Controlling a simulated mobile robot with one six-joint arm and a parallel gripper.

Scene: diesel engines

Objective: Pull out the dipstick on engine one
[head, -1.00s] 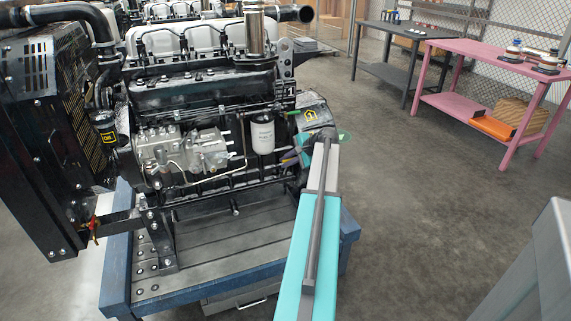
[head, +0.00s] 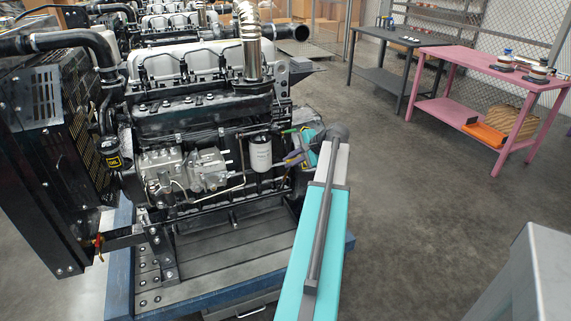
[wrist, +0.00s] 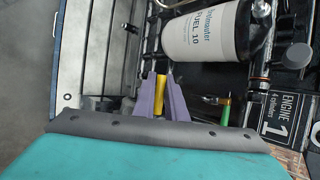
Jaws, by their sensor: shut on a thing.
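Engine one (head: 185,115) stands on a blue-edged stand in the head view. Its placard reads "ENGINE 1" in the wrist view (wrist: 284,115). My gripper (wrist: 161,85) has purple fingers shut on a yellow handle, which I take to be the dipstick (wrist: 160,82). The handle lies between the fingers, and its lower end is hidden. In the head view my gripper (head: 294,159) is beside the engine's right end, just right of the white fuel filter (head: 260,153); the handle is too small to make out there.
The fuel filter (wrist: 205,35) is close above my fingers in the wrist view, and a green-handled part (wrist: 225,112) is just right of them. A pink table (head: 480,58) and a dark bench (head: 385,70) stand at the back right.

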